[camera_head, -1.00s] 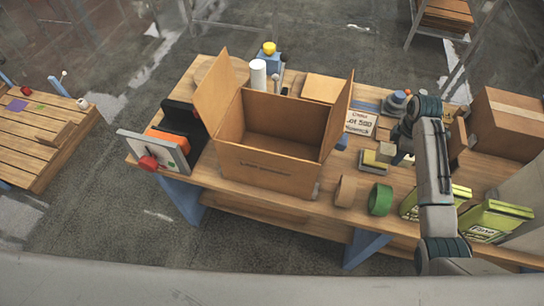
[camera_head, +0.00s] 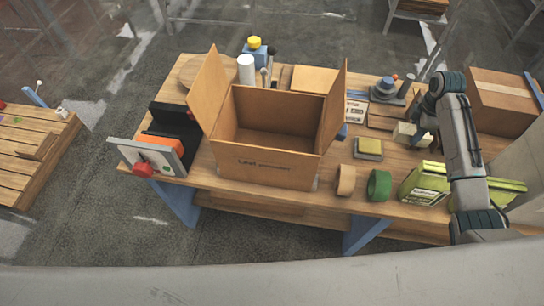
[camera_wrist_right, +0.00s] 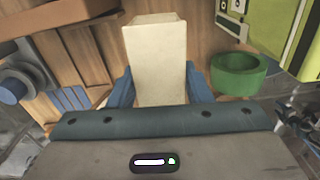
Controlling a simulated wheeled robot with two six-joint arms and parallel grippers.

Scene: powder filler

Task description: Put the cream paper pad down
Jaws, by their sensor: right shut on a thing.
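The cream paper pad (camera_wrist_right: 155,50) stands out between the two blue fingers of my right gripper (camera_wrist_right: 160,88) in the right wrist view. The fingers press on its two sides. In the head view the pad (camera_head: 404,133) shows as a small cream block at my right gripper (camera_head: 416,138), over the right part of the workbench (camera_head: 330,205). I cannot tell whether the pad touches the bench top. My left gripper is not in view.
An open cardboard box (camera_head: 264,168) stands mid-bench. A yellow-and-grey block (camera_head: 369,148), a tan roll (camera_head: 346,180) and a green roll (camera_head: 379,185) lie right of it. Green packs (camera_head: 425,184) stand at the front right, a closed carton (camera_head: 505,100) behind.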

